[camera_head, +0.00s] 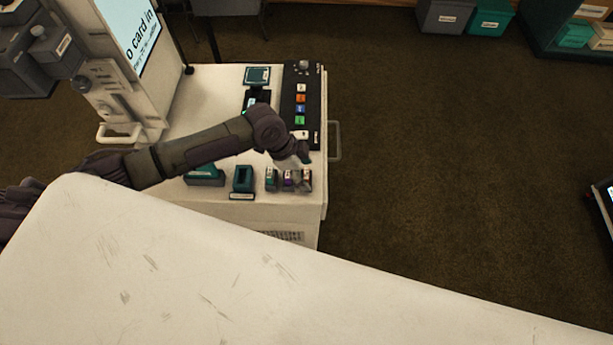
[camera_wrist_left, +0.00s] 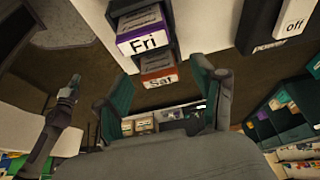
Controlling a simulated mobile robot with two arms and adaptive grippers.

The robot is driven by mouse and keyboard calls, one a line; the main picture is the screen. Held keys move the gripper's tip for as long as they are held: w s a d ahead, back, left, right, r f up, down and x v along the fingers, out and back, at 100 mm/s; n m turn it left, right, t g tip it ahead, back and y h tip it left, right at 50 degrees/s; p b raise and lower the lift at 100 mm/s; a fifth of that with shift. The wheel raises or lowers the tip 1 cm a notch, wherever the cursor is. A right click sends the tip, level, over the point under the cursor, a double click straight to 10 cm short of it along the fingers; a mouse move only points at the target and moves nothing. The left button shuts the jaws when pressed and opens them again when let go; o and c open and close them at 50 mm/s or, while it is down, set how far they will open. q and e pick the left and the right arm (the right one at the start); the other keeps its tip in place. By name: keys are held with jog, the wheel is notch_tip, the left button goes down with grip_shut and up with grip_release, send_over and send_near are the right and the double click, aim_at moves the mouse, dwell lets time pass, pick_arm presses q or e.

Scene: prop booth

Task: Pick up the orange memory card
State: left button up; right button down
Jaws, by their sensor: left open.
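The orange card, labelled Sat, shows in the left wrist view (camera_wrist_left: 159,70) between my left gripper's fingers, beyond a purple card labelled Fri (camera_wrist_left: 145,40). In the head view a row of small coloured cards (camera_head: 271,178) sits at the front of the white cabinet top, and the right end of the row (camera_head: 307,183) is just below my left gripper (camera_head: 303,158). My left gripper is open and empty, and its two green-padded fingers also show in the left wrist view (camera_wrist_left: 163,78). I cannot tell whether a finger touches the orange card.
A black panel with coloured buttons (camera_head: 287,105) lies behind the cards. Teal holders (camera_head: 243,178) stand left of them. A tall screen unit (camera_head: 130,70) rises at the left. A white table (camera_head: 220,270) fills the foreground.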

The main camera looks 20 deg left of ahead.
pick_arm(q)
jog(key=shift+f, duration=0.15)
jog(key=c, duration=1.2)
jog(key=shift+o, duration=0.2)
